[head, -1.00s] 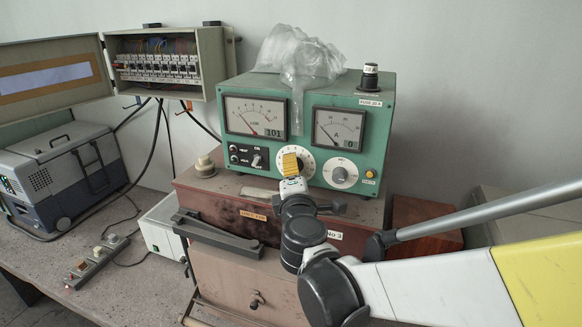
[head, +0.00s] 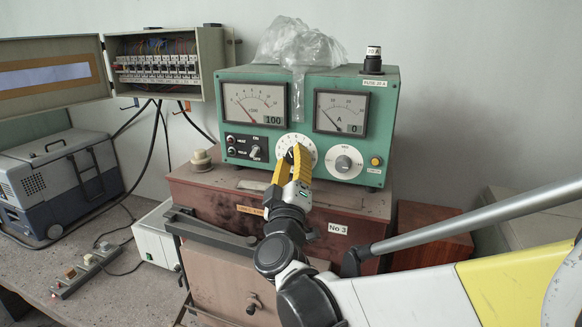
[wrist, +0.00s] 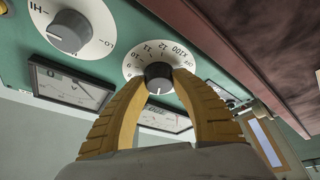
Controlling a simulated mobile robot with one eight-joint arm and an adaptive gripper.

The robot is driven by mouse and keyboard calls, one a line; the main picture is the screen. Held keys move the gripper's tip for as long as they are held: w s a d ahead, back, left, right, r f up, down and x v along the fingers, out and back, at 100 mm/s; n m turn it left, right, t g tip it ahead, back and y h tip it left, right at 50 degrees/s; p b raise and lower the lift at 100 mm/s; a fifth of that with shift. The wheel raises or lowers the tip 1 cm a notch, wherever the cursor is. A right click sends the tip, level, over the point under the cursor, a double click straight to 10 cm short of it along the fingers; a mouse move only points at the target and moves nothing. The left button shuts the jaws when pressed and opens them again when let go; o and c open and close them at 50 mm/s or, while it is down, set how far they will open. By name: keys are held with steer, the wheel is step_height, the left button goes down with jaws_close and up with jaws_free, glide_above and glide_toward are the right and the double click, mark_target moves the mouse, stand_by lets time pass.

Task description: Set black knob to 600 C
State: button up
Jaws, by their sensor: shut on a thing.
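The black knob (wrist: 158,78) sits in the middle of a round white dial on the green instrument panel. In the head view the dial (head: 309,150) shows above my gripper (head: 291,165), whose yellow fingers partly cover the knob. In the wrist view my gripper (wrist: 160,88) has a finger on each side of the knob and is shut on it. The dial (wrist: 133,63) carries numbers such as 10, 11, 12 and x100; the knob's pointer setting is too small to read. The left meter's display (head: 272,120) reads 100.
A second knob (head: 343,163) with LO and HI marks is to the right. A right meter (head: 340,112) reads 0. A clear plastic bag (head: 298,45) drapes over the instrument's top. A fuse holder (head: 373,60) stands there too. A breaker box (head: 160,68) hangs at left.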

steer(key=m+h+b, duration=0.1)
steer(key=m+h, duration=0.1)
steer(key=m, duration=0.1)
steer(key=m+h+b, duration=0.1)
steer(key=m+h, duration=0.1)
steer(key=m, duration=0.2)
steer(key=shift+m, duration=0.4)
steer(key=o, duration=1.2)
steer(key=v, duration=1.2)
steer(key=shift+w+f, duration=0.1)
steer(key=shift+f, duration=0.1)
